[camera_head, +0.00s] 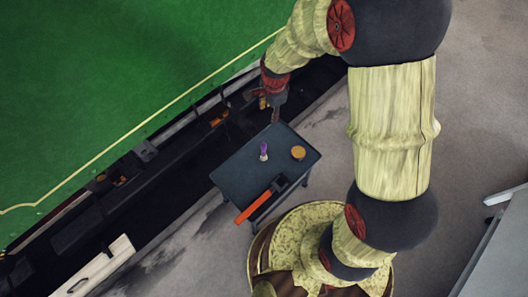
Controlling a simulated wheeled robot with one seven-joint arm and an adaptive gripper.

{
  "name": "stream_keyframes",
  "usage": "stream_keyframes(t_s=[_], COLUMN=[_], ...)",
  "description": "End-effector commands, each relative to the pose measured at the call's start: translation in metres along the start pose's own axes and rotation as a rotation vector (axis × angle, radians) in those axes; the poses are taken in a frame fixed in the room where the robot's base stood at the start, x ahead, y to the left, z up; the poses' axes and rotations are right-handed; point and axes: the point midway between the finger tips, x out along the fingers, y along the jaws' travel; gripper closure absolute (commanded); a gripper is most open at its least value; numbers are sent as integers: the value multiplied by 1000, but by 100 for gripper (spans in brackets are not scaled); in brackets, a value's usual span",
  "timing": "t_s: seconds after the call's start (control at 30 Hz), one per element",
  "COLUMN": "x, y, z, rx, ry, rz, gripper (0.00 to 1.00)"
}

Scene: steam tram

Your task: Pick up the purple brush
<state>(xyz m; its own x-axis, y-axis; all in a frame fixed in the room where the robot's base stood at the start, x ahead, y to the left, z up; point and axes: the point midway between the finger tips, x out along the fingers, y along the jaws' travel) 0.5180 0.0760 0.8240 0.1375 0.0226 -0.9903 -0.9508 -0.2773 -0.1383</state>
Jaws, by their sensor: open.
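The purple brush (264,152) stands on the small dark table (238,176), near its middle. It has a purple upper part and a pale lower part. My gripper (275,115) is above and beyond the table's far corner, apart from the brush. Its fingers are small and dark in this view, and nothing shows between them. My arm comes down from the top and right of the picture.
A round orange-tan item (298,153) sits right of the brush. A hammer-like tool with an orange handle (254,206) lies at the table's near edge, its handle overhanging. The green tram side (110,80) rises behind. Grey floor lies to the right.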

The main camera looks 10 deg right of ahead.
Motion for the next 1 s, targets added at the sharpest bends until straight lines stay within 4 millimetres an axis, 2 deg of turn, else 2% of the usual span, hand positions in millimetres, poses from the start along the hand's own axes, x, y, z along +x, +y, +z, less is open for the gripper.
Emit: stream_keyframes(t_s=[0.03,0.2,0.3,0.4,0.7,1.0], x=[32,116,153,178,214,240], y=[2,13,21,30,39,44], z=[6,20,27,32,35,34], rx=[64,290,392,464,521,520], ry=[-4,0,7,13,19,19], rz=[30,91,115,132,143,143], gripper=[59,59,59,59,59,59])
